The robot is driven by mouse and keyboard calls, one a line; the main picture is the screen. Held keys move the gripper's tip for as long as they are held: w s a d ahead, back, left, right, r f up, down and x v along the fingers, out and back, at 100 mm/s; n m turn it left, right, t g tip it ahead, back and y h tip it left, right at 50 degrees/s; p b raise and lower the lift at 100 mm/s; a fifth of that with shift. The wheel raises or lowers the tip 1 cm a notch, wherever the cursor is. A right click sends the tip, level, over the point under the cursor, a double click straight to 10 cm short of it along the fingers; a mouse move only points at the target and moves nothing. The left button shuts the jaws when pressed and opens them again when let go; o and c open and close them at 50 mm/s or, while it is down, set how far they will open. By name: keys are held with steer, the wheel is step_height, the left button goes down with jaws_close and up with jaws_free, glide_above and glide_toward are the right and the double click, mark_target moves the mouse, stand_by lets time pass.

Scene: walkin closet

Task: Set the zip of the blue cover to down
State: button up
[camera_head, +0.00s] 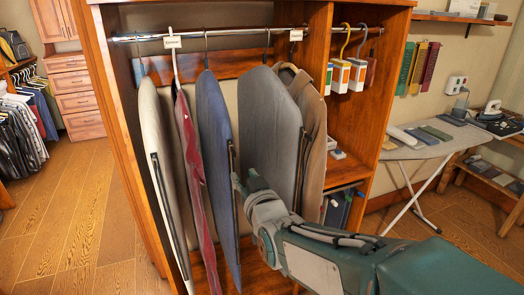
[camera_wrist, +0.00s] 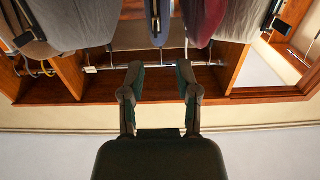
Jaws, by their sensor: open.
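The blue cover (camera_head: 211,135) hangs from the rail between a red garment and a dark grey cover. A dark zip strip (camera_head: 233,185) runs down its front right edge; I cannot clearly tell where the slider sits. In the wrist view, which looks upside down, the blue cover (camera_wrist: 173,28) shows at the top centre with a dark piece on its edge. My gripper (camera_head: 244,179) is in front of the covers, just right of the blue cover's edge in the head view. In the wrist view my gripper (camera_wrist: 160,70) has its fingers apart, with nothing between them.
A pale grey cover (camera_head: 152,130), the red garment (camera_head: 190,145), the dark grey cover (camera_head: 268,115) and a brown jacket (camera_head: 314,130) hang close by on the rail (camera_head: 230,33). Wooden cabinet sides (camera_head: 113,120) bound the bay. An ironing board (camera_head: 430,150) stands at right.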

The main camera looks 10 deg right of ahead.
mark_target(234, 152)
steer(key=x, duration=1.1)
steer(key=shift+w+d+r, duration=0.1)
steer(key=shift+d+r, duration=0.15)
steer(key=shift+r, duration=0.05)
steer(key=shift+a, duration=0.15)
steer(key=shift+c, duration=0.3)
steer(key=c, duration=0.5)
jaws_close()
steer(key=shift+d, duration=0.3)
